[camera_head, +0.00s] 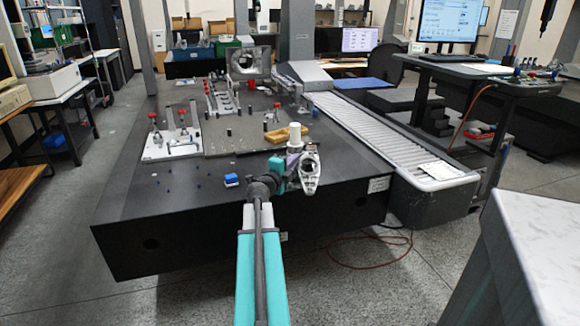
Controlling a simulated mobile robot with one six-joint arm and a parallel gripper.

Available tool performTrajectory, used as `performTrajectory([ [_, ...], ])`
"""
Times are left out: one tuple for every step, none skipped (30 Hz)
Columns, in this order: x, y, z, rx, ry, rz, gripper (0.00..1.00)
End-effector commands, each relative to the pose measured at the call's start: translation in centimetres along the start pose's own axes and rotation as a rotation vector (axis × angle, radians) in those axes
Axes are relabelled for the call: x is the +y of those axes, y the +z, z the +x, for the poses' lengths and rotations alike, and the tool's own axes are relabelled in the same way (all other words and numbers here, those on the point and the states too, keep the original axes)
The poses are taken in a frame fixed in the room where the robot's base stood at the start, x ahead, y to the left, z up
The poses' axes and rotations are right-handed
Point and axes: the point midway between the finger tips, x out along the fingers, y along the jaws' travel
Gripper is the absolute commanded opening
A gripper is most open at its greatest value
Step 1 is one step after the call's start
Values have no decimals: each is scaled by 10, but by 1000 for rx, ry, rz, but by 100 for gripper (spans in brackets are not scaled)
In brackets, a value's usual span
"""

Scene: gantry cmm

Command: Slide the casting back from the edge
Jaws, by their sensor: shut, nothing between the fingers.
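The casting (310,174) is a silver-grey metal part with a rounded, holed upper end and a narrower lower end. It lies at the front edge of the dark table (200,205), and its narrow end appears to reach the edge. My gripper (293,160) is just left of the casting, close beside it. It is shut and holds nothing. The fingertips are small and partly hidden by my wrist, so I cannot tell whether they touch the casting.
A white fixture plate (172,143) with red-topped clamps stands left. A roller conveyor (365,125) runs along the right side.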

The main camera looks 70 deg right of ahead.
Motion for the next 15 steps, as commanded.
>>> performTrajectory([
  [0,6,4,-2,0,0,0],
  [0,8,6,-1,0,0,0],
  [0,10,9,-1,0,0,0],
  [0,12,11,-1,0,0,0],
  [0,13,12,-1,0,0,0],
  [0,16,14,-1,0,0,0],
  [0,17,16,-1,0,0,0],
  [0,18,17,-1,0,0,0],
  [0,20,19,-1,0,0,0],
  [0,21,20,0,0,-1,0],
  [0,22,21,0,0,-1,0],
  [0,23,22,0,0,-1,0],
  [0,24,23,0,0,-1,0],
  [0,25,24,0,0,-1,0],
  [0,25,24,0,0,-1,0],
])
